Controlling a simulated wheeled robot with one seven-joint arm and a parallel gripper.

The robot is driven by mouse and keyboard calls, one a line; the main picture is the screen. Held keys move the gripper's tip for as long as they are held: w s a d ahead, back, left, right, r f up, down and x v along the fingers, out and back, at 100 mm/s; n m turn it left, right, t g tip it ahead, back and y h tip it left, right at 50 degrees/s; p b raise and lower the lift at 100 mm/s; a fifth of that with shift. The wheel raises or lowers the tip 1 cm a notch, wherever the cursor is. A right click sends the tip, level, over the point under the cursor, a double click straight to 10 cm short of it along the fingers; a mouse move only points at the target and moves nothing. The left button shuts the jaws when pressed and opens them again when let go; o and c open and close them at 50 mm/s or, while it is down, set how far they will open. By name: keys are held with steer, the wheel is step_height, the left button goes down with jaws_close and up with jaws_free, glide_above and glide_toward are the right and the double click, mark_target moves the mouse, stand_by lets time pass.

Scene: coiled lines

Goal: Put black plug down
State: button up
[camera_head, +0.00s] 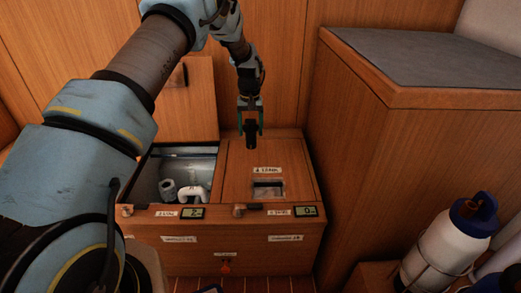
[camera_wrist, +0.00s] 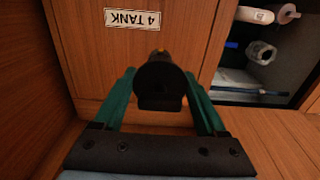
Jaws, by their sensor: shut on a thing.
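My gripper (camera_head: 250,128) is shut on the black plug (camera_head: 250,136), a dark cylinder that hangs below the fingers. It is over the back part of the wooden lid with the tank label. In the wrist view the green fingers of my gripper (camera_wrist: 160,105) stand on either side of the black plug (camera_wrist: 159,80). The plug shows a round dark end with a small orange spot at its tip. I cannot tell how high it is above the lid.
An open bin (camera_head: 147,176) to the left holds a grey roll (camera_head: 167,189) and a white curved piece (camera_head: 192,190). The closed lid (camera_head: 235,185) has a recessed handle (camera_head: 268,188). A tall wooden cabinet (camera_head: 370,150) stands right, with a white bottle (camera_head: 445,240) near it.

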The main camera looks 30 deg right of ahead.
mark_target(251, 145)
step_height(251, 145, down, 7)
steer(key=shift+f, duration=0.1)
steer(key=shift+f+b, duration=0.1)
steer(key=shift+b, duration=0.2)
steer(key=o, duration=1.5)
step_height(251, 145, up, 12)
steer(key=shift+a+r+p, duration=0.15)
steer(key=shift+p, duration=0.4)
